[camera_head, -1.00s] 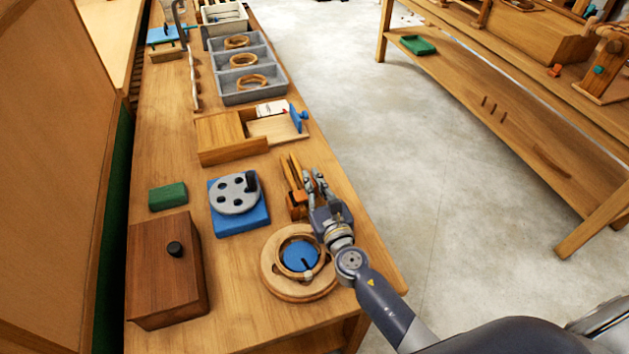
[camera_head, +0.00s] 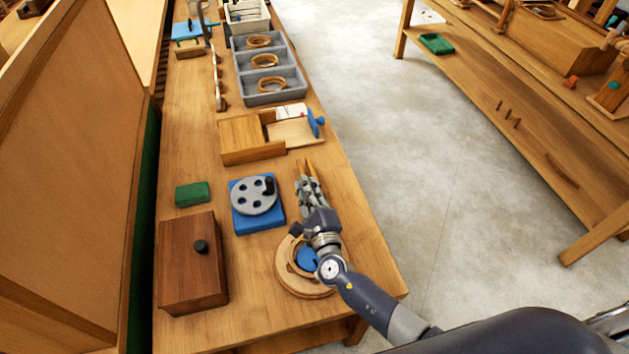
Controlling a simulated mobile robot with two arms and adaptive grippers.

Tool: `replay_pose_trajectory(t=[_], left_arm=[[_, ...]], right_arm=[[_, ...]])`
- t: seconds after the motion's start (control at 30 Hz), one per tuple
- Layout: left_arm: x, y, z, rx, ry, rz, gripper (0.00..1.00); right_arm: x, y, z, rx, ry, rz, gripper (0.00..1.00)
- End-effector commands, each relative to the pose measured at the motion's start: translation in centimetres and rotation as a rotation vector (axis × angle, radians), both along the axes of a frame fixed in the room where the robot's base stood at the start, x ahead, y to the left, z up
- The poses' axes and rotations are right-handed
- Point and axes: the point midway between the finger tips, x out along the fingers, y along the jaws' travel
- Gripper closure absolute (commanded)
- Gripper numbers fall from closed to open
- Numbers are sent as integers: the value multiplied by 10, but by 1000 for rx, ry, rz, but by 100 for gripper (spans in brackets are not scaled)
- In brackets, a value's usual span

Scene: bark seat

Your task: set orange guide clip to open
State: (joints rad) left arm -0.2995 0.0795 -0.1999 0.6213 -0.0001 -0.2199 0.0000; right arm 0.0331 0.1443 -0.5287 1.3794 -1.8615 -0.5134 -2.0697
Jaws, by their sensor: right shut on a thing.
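The orange guide clip (camera_head: 309,168) is on the bench right of the blue block with the grey disc. Only its narrow, upper wooden prongs show, and my right gripper hides the rest. My right gripper (camera_head: 311,184) is shut on the clip, reaching over it from the front right. Whether the clip stands open or shut cannot be told, as the gripper covers it. My left gripper is not in view.
A round wooden ring piece with a blue centre (camera_head: 286,273) sits under my right wrist. Left of the gripper are the blue block with a grey disc (camera_head: 242,217), a green block (camera_head: 192,194) and a brown box (camera_head: 190,272). A sliding-lid box (camera_head: 243,138) lies behind.

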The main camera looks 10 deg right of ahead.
Motion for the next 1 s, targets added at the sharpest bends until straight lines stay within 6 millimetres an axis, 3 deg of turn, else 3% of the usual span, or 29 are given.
replay_pose_trajectory(t=[0.4,1.0], left_arm=[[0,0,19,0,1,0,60],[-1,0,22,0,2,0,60]], right_arm=[[0,18,-1,-263,-9,0,100],[-1,22,-4,-337,-11,0,100]])
